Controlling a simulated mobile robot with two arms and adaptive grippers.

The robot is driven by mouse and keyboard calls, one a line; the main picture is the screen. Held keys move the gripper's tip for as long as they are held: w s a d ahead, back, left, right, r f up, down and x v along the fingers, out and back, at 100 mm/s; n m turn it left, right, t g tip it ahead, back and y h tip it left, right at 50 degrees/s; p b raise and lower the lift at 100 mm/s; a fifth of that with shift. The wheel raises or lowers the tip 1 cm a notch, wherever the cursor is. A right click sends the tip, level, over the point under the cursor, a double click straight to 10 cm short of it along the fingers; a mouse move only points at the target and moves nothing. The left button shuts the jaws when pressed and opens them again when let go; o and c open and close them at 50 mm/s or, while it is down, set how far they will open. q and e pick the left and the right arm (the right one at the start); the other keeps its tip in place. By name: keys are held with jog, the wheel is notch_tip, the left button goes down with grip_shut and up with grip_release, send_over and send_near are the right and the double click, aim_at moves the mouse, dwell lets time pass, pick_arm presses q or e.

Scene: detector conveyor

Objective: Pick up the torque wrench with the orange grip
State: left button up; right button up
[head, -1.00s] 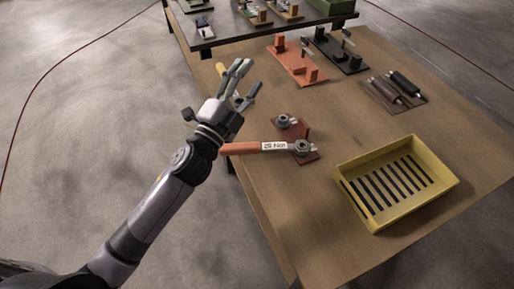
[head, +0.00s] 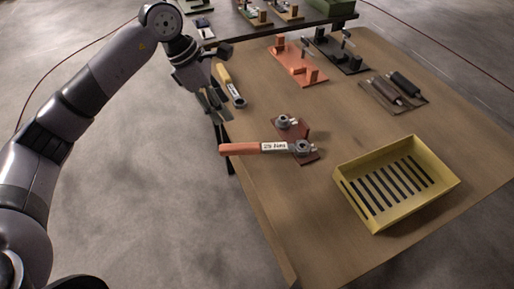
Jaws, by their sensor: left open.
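The torque wrench with the orange grip (head: 240,149) lies near the left edge of the wooden table, its grip sticking out to the left and its ratchet head resting on a small dark red plate (head: 309,155). A white label with dark print is on its shaft. A second wrench with a yellow grip (head: 224,76) lies farther back at the table's left edge. My left gripper (head: 213,103) is open and empty, pointing down just off the table's left edge, up and left of the orange grip and close to the yellow-grip wrench. My right gripper is out of view.
A yellow slotted tray (head: 347,190) stands at the right front. An orange fixture (head: 298,66), a black fixture (head: 342,55) and a brown plate with dark cylinders (head: 392,92) are farther back. A dark raised surface (head: 228,29) spans the far end. The table's front is clear.

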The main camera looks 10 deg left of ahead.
pick_arm(q)
jog(key=p, duration=0.3)
send_over(249, 145)
jog(key=a, duration=0.2)
jog(key=f, duration=1)
jog(key=shift+s+d+f, duration=0.1)
jog(key=shift+s+f, duration=0.2)
jog(key=shift+f, duration=0.1)
jog(key=shift+d+f, duration=0.25)
jog(key=shift+f, duration=0.3)
jog(key=p+x, duration=0.1)
jog(key=x, duration=0.2)
jog(key=shift+f, duration=0.3)
jog(key=shift+d+f, duration=0.15)
jog(key=shift+f, duration=0.2)
jog(key=shift+c, duration=0.2)
grip_shut()
jog(key=shift+w+r, duration=0.1)
